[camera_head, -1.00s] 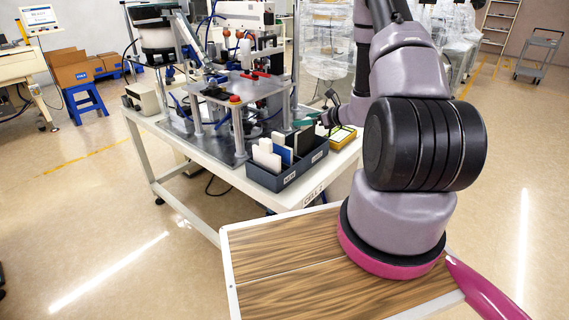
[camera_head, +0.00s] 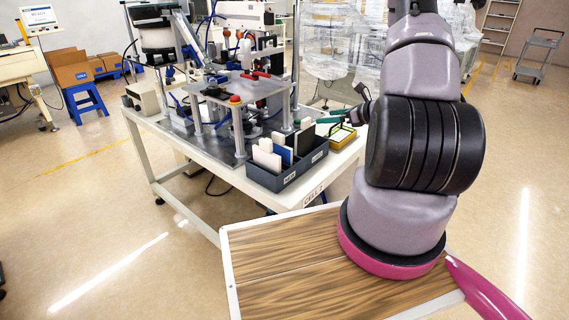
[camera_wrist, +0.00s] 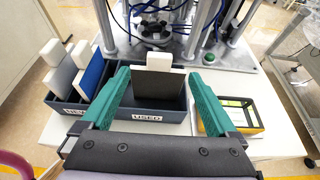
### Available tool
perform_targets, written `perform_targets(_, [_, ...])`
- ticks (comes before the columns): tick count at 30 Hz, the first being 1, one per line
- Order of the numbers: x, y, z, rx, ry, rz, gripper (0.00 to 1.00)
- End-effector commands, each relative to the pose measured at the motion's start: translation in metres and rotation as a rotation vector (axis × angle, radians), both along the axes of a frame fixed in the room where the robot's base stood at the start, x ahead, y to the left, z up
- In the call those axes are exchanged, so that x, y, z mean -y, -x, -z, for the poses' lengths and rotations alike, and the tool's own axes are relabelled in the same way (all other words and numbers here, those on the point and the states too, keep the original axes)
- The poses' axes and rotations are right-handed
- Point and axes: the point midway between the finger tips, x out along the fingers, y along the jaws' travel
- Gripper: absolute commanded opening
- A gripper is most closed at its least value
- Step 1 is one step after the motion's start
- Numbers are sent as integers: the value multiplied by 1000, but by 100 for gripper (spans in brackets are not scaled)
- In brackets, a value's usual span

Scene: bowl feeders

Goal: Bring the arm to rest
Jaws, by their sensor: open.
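My gripper (camera_wrist: 158,76) is open, its two green fingers spread with nothing held between them. In the head view my gripper (camera_head: 334,121) is small and partly hidden, above the right end of the white table, beside the yellow-rimmed box. In the wrist view it points over the bin compartment labelled USED (camera_wrist: 150,114), where a black plate (camera_wrist: 158,88) and a white plate (camera_wrist: 159,61) stand upright between the fingers in the picture. My arm rises from the wood-topped base at right.
The NEW compartment (camera_wrist: 67,105) holds white and blue plates. A yellow-rimmed box (camera_wrist: 236,116) sits right of the bins; it also shows in the head view (camera_head: 343,137). The feeder machine (camera_head: 240,95) stands behind on the white table (camera_head: 285,198). Floor at left is clear.

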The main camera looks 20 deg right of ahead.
Motion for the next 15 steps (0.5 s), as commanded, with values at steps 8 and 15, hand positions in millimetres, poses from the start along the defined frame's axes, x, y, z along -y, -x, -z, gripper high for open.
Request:
perform_targets(8, [-9, -1, -13, 15, 14, -40, 94])
perform_targets(15, [-81, 14, -104, 113, 155, -365, 94])
